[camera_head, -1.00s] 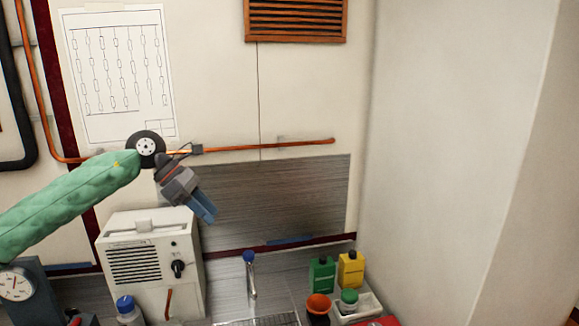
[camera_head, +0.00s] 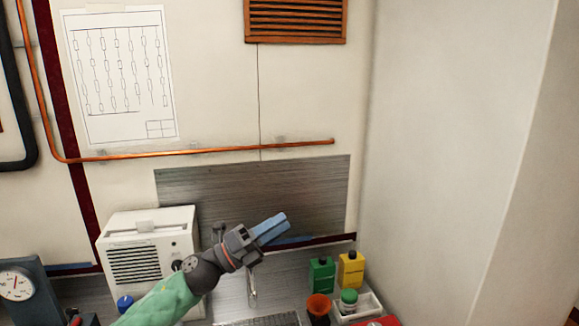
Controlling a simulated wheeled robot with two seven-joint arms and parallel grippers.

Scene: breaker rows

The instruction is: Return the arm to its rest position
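My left arm, in a green sleeve, comes in from the bottom left of the head view. My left gripper (camera_head: 270,228) has blue fingers that point up and to the right. It is in front of the brushed metal panel (camera_head: 300,185) on the wall, over the back of the counter. The fingers look close together with nothing visible between them. My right gripper is not in view.
A white box unit (camera_head: 135,262) stands behind my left forearm. A gauge (camera_head: 16,286) is at the far left.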

